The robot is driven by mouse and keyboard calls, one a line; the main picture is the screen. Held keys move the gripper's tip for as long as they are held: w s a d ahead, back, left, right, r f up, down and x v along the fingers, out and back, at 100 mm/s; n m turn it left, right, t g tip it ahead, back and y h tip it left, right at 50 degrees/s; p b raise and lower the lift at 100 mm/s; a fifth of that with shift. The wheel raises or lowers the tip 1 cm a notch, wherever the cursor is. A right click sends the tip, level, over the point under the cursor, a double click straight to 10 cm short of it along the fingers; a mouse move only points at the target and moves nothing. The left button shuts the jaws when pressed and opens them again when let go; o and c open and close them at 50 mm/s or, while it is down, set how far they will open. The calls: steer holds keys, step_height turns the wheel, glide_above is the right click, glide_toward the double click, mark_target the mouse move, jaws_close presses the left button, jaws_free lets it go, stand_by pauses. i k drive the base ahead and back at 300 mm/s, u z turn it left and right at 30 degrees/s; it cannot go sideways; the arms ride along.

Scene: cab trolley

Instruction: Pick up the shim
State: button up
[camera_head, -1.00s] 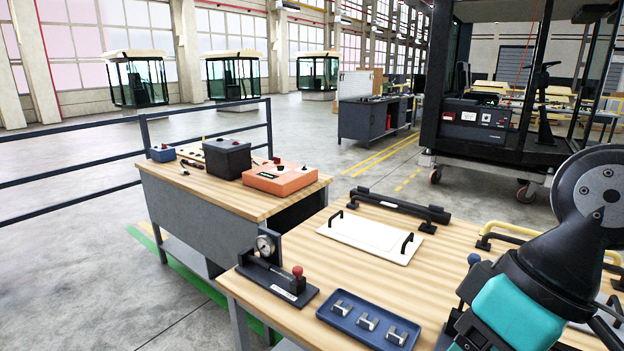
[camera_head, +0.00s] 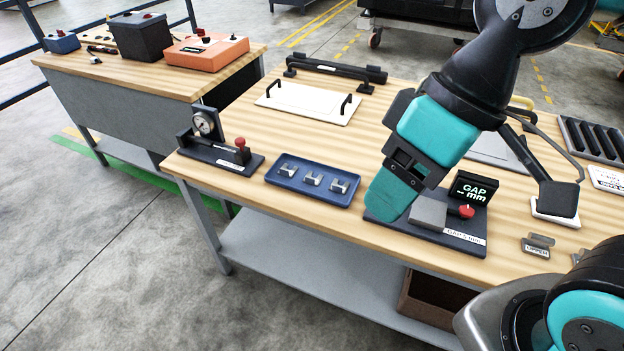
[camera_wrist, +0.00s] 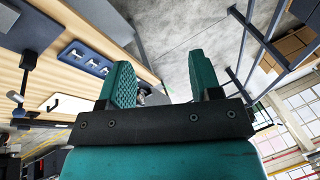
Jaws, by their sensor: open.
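Three small metal pieces (camera_head: 312,179) sit in a row in a blue tray (camera_head: 340,201) on the wooden table. They may be shims, but no label on them is readable. The tray also shows at the upper left of the wrist view (camera_wrist: 104,70). My gripper (camera_head: 392,197) is in the air to the right of the tray, in front of a dark gap gauge (camera_head: 470,240). In the wrist view its two teal fingers stand apart with nothing between them (camera_wrist: 160,75).
A dial gauge fixture (camera_head: 222,155) stands left of the tray. A white plate with black handles (camera_head: 305,102) and a black bar handle (camera_head: 335,70) lie behind. A metal piece marked UPPER (camera_head: 537,246) lies at the right. Table wood behind the tray is clear.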

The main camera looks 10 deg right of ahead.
mark_target(308, 178)
steer(key=z, duration=0.55)
steer(key=k, duration=0.65)
steer(key=u, duration=0.05)
steer(key=i, duration=0.5)
steer(key=u, duration=0.85)
steer(key=i, duration=0.65)
steer(key=u, duration=0.15)
